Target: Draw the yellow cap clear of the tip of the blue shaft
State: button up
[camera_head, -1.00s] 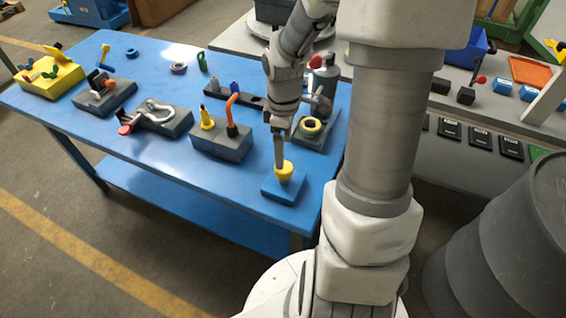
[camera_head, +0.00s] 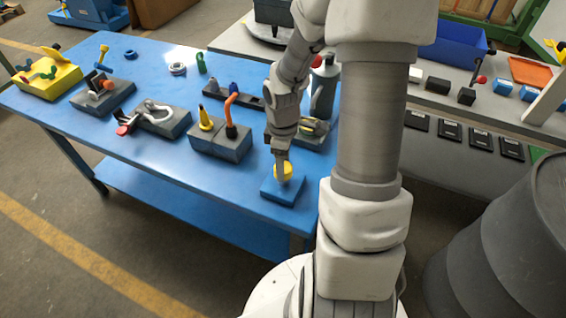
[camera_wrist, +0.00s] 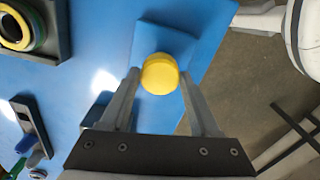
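The yellow cap (camera_head: 284,172) sits above a blue block (camera_head: 281,192) near the front right corner of the blue table. In the wrist view the round yellow cap (camera_wrist: 160,74) is seen from above, over the same blue block (camera_wrist: 165,45). The blue shaft is hidden beneath the cap. My gripper (camera_head: 283,163) points down at the cap from above, slightly tilted. In the wrist view its two fingers (camera_wrist: 159,75) stand on either side of the cap. They look open, with a narrow gap on the left and the right finger very close or touching.
A grey block (camera_head: 220,145) with a yellow piece and an orange bent rod stands left of my gripper. A grey holder with a ring (camera_wrist: 22,28) is near it too. A clamp fixture (camera_head: 160,120) lies further left. The table's front edge is close to the blue block.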

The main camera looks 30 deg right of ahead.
jog(key=c, duration=0.8)
jog(key=shift+r+p, duration=3.85)
jog(key=shift+r, duration=0.3)
